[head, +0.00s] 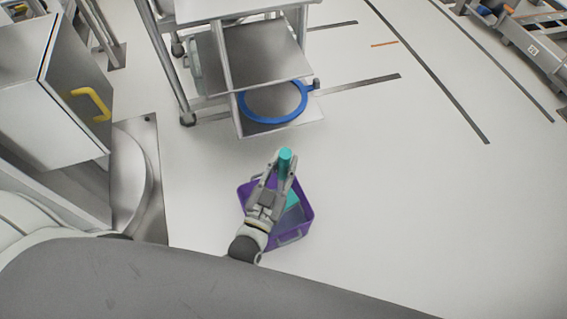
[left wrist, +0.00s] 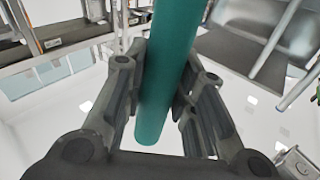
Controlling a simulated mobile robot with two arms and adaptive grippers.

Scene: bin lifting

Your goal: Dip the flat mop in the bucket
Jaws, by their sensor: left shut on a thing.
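The purple bucket (head: 306,222) stands on the floor, seen from above in the head view, partly covered by my left arm. The flat mop has a teal handle (head: 285,158), whose top end sticks out past my fingers. A teal part of the mop (head: 292,198) shows inside the bucket's outline; I cannot tell whether it touches the bottom. My left gripper (head: 279,174) is over the bucket and shut on the handle. The left wrist view shows the handle (left wrist: 165,85) between both fingers. My right gripper is not in view.
A metal cart (head: 250,50) with a blue ring (head: 270,118) on its low shelf stands beyond the bucket. A cabinet with a yellow handle (head: 92,103) is at the left. The floor to the right of the bucket is clear.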

